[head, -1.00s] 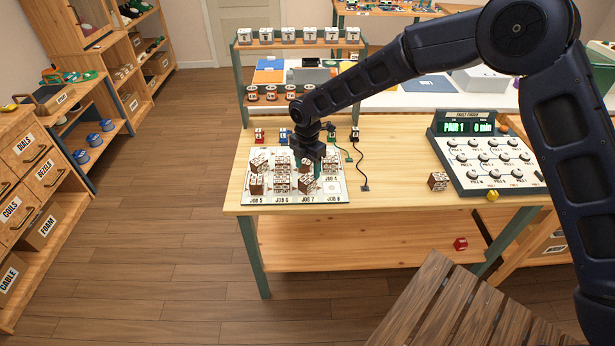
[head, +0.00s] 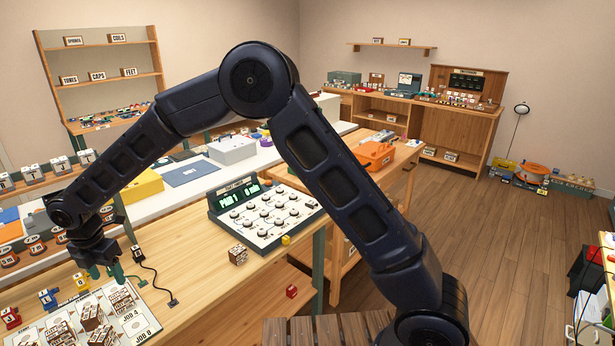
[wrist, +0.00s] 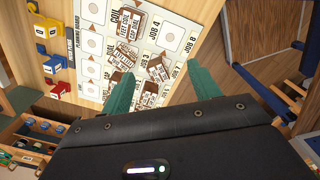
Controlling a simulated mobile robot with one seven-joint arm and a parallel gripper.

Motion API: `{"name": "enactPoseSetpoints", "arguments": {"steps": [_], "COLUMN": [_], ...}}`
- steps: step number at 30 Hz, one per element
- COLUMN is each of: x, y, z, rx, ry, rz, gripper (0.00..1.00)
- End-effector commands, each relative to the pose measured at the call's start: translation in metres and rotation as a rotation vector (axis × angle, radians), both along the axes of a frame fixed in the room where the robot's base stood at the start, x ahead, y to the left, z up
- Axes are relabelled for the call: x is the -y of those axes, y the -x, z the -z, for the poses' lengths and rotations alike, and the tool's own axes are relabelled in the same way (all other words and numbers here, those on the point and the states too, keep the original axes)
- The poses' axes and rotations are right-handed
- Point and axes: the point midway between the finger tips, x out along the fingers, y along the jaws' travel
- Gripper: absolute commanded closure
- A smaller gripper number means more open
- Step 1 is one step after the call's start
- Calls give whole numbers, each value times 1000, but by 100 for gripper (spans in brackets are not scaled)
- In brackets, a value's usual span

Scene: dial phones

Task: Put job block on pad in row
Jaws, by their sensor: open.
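The planning board (head: 142,325) lies at the bench's left end, with printed pads labelled such as JOB 4 and JOB 8. Several brown job blocks with white lettering stand on it, one of them (head: 92,317) near the middle. In the wrist view a tilted-looking block (wrist: 158,68) shows between my fingertips, and a bare pad (wrist: 172,39) lies beyond it. Another brown block (head: 238,255) sits apart on the bench, left of the dial panel. My gripper (head: 106,272) is open and empty over the board's back edge, its green fingers apart (wrist: 156,76).
Coloured blocks (head: 47,298) and a black cable (head: 155,275) lie behind and beside the board. A red block (head: 291,291) is on the lower shelf. The bench between board and panel is mostly clear.

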Motion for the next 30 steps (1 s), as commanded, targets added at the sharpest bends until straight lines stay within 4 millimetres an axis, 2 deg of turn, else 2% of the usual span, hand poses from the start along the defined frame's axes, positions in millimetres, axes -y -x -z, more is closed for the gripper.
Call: {"name": "enactPoseSetpoints", "arguments": {"steps": [1, 6, 11, 15, 18, 23, 30], "x": [18, 84, 154, 220, 269, 348, 463], "y": [-25, -93, -144, -178, -196, -214, -215], "z": [-19, -69, -110, -142, -163, -191, -221], "rx": [12, 43, 69, 89, 101, 116, 130], "ry": [-11, -38, -66, -95, -117, -156, -225], "rz": [72, 326, 567, 783, 937, 1185, 1558], "gripper": [39, 39, 39, 39, 39, 39, 39]}}
